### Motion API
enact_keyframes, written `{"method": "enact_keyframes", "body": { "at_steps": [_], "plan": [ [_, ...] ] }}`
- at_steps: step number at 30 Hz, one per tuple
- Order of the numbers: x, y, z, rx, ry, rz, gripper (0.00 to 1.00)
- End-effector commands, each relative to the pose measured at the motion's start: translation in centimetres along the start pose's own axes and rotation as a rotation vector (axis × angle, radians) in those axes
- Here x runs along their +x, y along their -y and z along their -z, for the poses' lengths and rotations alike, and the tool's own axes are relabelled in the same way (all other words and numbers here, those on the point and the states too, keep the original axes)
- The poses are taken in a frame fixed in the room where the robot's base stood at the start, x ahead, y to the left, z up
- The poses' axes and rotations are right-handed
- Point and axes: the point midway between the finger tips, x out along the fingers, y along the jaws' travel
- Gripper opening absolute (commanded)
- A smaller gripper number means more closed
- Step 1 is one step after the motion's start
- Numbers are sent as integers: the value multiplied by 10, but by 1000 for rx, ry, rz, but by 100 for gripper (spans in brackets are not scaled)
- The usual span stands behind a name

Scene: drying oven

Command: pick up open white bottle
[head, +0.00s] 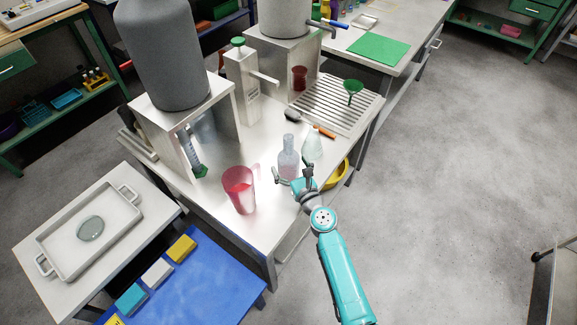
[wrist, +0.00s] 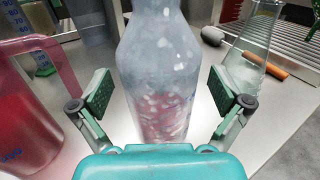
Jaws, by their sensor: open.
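The whitish translucent bottle (head: 288,160) stands upright on the steel table (head: 222,215), near its front right side. Its narrow neck shows no cap in the head view. In the wrist view the bottle (wrist: 160,65) fills the middle, with its top cut off and reddish patches showing low on its body. My gripper (head: 293,177) is open at the bottle's near side. In the wrist view the pads of my gripper (wrist: 160,93) stand left and right of the bottle, with a gap on each side. The lowest part of the bottle is hidden by my gripper.
A red-pink pitcher (head: 240,190) stands close left of the bottle. An orange-handled tool (head: 322,130) and a slatted rack (head: 335,103) lie behind.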

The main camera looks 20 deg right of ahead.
Motion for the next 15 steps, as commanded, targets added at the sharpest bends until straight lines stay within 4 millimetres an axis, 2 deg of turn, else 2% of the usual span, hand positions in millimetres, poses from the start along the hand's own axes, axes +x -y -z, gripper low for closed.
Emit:
{"method": "enact_keyframes", "body": {
  "at_steps": [9, 11, 15],
  "plan": [
    [6, 0, 0, 0, 0, 0, 100],
    [6, 0, 0, 0, 0, 0, 88],
    [6, 0, 0, 0, 0, 0, 52]
  ]
}}
